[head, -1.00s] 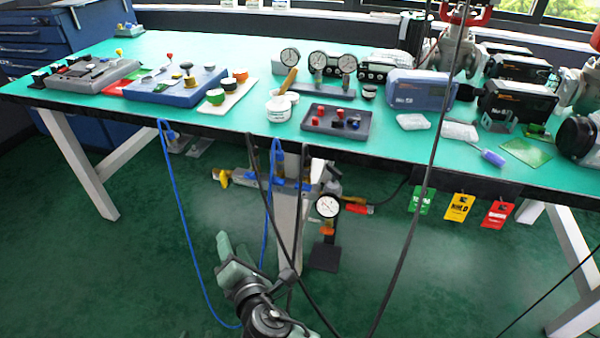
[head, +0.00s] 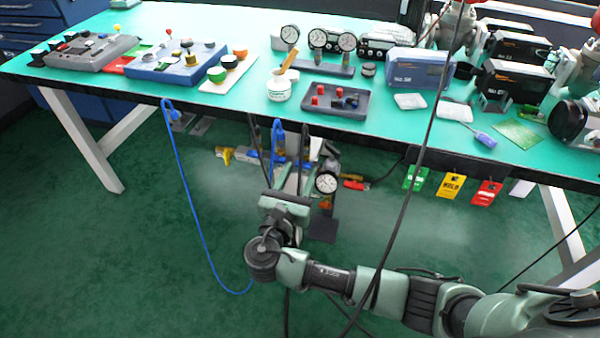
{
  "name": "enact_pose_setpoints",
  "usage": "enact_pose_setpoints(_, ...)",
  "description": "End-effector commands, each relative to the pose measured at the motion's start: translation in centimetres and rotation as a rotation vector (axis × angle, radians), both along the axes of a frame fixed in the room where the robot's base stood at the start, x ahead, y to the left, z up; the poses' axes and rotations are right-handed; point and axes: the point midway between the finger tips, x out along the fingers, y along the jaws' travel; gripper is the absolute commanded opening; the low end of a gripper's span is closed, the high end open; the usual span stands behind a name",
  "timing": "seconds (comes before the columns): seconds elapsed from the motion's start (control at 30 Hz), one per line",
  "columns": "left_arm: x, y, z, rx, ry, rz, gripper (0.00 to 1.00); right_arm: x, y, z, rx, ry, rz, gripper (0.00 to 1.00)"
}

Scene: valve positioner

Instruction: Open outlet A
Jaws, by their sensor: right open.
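Under the table's front edge is a pipe assembly with a yellow-handled valve (head: 226,155) at its left end and a red-handled valve (head: 354,184) at its right. A round white-faced gauge (head: 326,183) stands between them, with an orange part below it. I cannot read which outlet is A. My right gripper (head: 286,165) is open, pointing away from me in front of the assembly's middle. It overlaps the pipes in the head view and hides part of them; I cannot tell if it touches anything. My left gripper is not in view.
The green-topped table (head: 215,110) overhangs the assembly. A blue hose (head: 190,220) loops to the floor at left, and dark cables hang near my right arm. Green, yellow and red tags (head: 451,186) hang from the table edge. The floor at left is clear.

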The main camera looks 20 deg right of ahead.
Motion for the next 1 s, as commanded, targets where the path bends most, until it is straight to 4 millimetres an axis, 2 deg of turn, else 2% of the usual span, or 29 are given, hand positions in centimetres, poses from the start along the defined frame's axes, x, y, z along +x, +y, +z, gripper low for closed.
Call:
enact_pose_setpoints(0.37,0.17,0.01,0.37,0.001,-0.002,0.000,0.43,0.65,-0.44,-0.02,0.002,0.001,0.001,0.45)
enact_pose_setpoints(0.5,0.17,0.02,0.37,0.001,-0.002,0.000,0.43,0.64,-0.43,-0.02,0.002,0.001,0.001,0.07)
enact_pose_setpoints(0.53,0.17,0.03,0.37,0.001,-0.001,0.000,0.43,0.64,-0.42,-0.02,0.002,0.001,0.001,0.00)
enact_pose_setpoints(0.77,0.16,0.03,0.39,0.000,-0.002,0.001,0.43,0.62,-0.39,-0.04,0.014,-0.006,0.002,0.00)
enact_pose_setpoints(1.0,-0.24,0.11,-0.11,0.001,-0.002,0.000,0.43,0.60,-0.40,-0.02,0.097,-0.061,0.000,0.00)
